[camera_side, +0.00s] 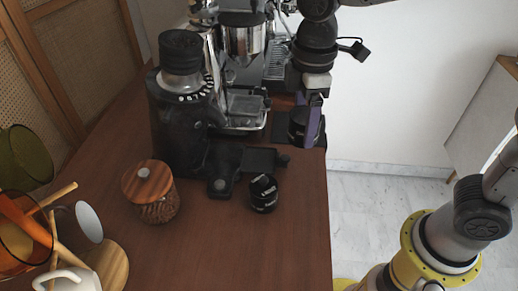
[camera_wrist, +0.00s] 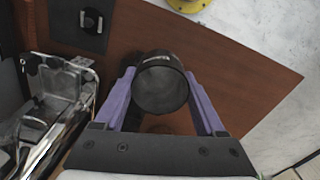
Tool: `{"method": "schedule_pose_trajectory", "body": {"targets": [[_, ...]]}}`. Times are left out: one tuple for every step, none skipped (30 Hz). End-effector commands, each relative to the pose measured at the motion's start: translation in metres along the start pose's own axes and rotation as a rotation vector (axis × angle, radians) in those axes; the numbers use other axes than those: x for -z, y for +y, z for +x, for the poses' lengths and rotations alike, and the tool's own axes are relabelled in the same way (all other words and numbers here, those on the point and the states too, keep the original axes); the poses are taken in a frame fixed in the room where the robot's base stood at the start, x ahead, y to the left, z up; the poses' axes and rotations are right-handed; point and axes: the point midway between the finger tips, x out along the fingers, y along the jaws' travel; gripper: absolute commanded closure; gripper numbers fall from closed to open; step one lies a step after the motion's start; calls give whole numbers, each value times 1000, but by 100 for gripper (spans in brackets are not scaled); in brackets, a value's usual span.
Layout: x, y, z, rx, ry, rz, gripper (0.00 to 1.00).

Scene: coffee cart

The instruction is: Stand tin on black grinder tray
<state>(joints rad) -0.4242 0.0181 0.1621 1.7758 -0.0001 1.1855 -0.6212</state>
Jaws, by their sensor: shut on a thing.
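My gripper (camera_wrist: 160,90), with purple fingers, is shut on a dark round tin (camera_wrist: 162,92), one finger on each side of it. In the side view, my gripper (camera_side: 312,125) points down near the right edge of the counter, with the black tin (camera_side: 298,123) partly hidden behind a finger. I cannot tell whether the tin touches the counter. The black grinder tray (camera_side: 260,160) lies flat in front of the grinder, nearer the side camera and left of my gripper. A black square, probably that tray, shows at the upper left of the wrist view (camera_wrist: 70,28).
The black grinder (camera_side: 180,110) stands left of the tray. A black printed container (camera_side: 264,194) and a wood-lidded jar (camera_side: 152,190) stand nearby. The espresso machine (camera_side: 240,60) is behind. Cups crowd the lower left. The counter's front middle is clear.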

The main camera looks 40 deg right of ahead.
Motion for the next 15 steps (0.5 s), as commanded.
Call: {"method": "schedule_pose_trajectory", "body": {"targets": [[10,7,6,2,-2,-1,93],[15,11,9,2,-3,-1,93],[23,16,13,2,-3,-1,93],[28,20,16,2,-2,-1,93],[34,24,19,1,-2,-2,93],[41,29,23,2,-2,-2,93],[43,30,30,3,-4,-2,93],[47,33,36,3,-4,-2,93],[51,36,42,3,-4,-2,93],[54,38,47,3,-3,-2,93],[58,41,51,2,-2,-2,93],[61,43,56,2,-2,-2,93],[63,45,60,1,-1,-2,93],[65,46,62,0,-1,-2,93],[68,48,65,0,0,-2,93]]}}
